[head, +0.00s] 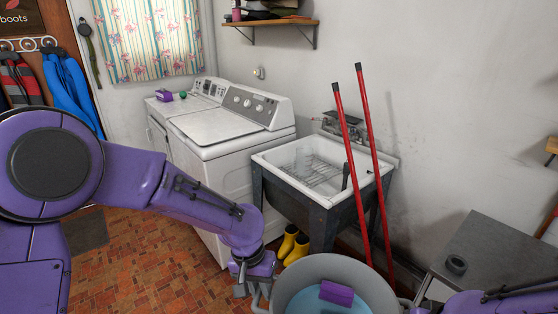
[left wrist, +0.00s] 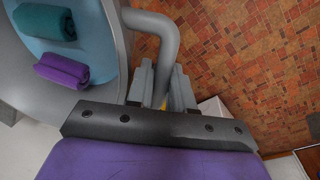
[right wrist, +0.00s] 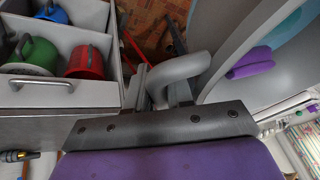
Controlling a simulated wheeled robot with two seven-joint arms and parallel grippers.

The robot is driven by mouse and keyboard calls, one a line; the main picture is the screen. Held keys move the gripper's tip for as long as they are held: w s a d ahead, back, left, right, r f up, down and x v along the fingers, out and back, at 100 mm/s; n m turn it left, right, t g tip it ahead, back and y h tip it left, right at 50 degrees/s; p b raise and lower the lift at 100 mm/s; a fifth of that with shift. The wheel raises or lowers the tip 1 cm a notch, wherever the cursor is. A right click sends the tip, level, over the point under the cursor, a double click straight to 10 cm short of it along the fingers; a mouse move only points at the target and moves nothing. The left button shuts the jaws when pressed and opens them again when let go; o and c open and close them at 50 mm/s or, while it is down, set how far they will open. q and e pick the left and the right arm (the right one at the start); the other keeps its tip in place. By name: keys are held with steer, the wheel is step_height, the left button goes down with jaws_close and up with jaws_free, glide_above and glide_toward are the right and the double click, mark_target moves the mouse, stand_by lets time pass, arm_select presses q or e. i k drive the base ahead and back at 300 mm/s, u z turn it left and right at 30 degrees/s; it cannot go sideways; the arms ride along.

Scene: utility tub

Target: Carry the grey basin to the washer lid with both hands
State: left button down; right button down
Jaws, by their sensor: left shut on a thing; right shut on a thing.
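The grey basin (head: 298,274) is at the bottom of the head view, below and right of the washer. It holds a purple rolled cloth (head: 337,293) and a teal cloth (left wrist: 45,22) on a blue inside. My left gripper (head: 262,292) is shut on the basin's left handle, a grey loop (left wrist: 160,28). My right gripper (right wrist: 158,92) is shut on the other handle (right wrist: 185,68); it is partly cut off in the head view. The washer lid (head: 220,123), white and flat, is clear on the nearer machine, up and left of the basin.
A utility sink (head: 270,160) on dark legs stands between basin and wall, with red poles (head: 350,165) leaning there and yellow boots (head: 290,246) beneath. A grey cabinet (head: 490,250) is at right. Open drawers (right wrist: 55,95) hold coloured containers. Brick floor (head: 130,265) is open at left.

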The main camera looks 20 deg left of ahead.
mark_target(205, 127)
steer(key=u, duration=2)
steer(key=i, duration=5.1)
steer(key=z, duration=2.05)
